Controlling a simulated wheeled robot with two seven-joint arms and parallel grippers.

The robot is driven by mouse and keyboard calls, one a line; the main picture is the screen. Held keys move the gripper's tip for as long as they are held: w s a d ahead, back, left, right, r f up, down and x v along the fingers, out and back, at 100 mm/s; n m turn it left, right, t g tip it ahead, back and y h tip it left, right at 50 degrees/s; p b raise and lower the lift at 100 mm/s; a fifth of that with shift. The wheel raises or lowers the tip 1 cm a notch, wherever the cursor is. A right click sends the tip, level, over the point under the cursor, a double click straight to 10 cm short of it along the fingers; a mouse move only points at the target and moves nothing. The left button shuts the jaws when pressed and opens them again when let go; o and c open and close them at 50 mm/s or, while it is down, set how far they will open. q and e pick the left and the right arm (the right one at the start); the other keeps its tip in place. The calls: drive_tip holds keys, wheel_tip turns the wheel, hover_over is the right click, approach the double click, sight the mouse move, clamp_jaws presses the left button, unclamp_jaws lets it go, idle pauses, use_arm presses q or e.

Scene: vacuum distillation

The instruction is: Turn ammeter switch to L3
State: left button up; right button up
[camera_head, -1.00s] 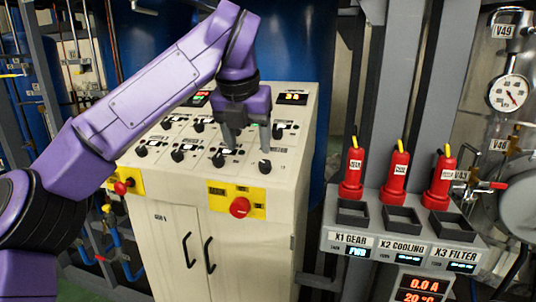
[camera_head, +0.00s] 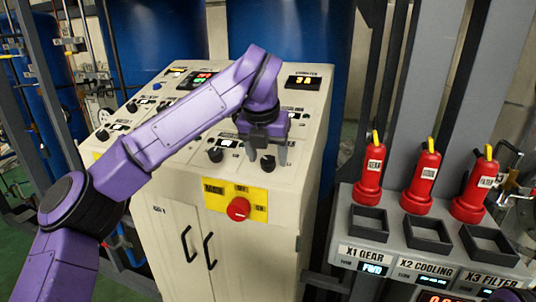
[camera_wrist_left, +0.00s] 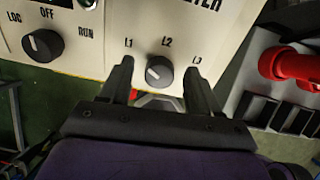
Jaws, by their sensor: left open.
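The ammeter switch (camera_head: 268,163) is a round dark knob at the right end of the front row on the cream control panel (camera_head: 313,120). In the left wrist view the knob (camera_wrist_left: 159,72) sits below the labels L1, L2 and L3. A pale mark shows on its upper left side, but its exact direction is hard to read. My left gripper (camera_head: 265,150) is open over the knob. In the left wrist view its fingers (camera_wrist_left: 157,78) stand on either side of the knob, with small gaps visible. My right gripper is not in view.
The LOC/OFF/RUN knob (camera_wrist_left: 43,44) is left of the switch. The ammeter display (camera_head: 303,82) reads 3 A. A red button on a yellow plate (camera_head: 238,209) is on the cabinet front below. Red devices (camera_head: 422,182) stand on a grey shelf at right.

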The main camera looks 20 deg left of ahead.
use_arm(q)
drive_tip(key=shift+w+f, duration=0.15)
drive_tip(key=shift+f, duration=0.2)
drive_tip(key=shift+s, duration=0.25)
drive_tip(key=shift+w, duration=0.1)
drive_tip(key=c, duration=1)
drive_tip(key=shift+c, duration=0.2)
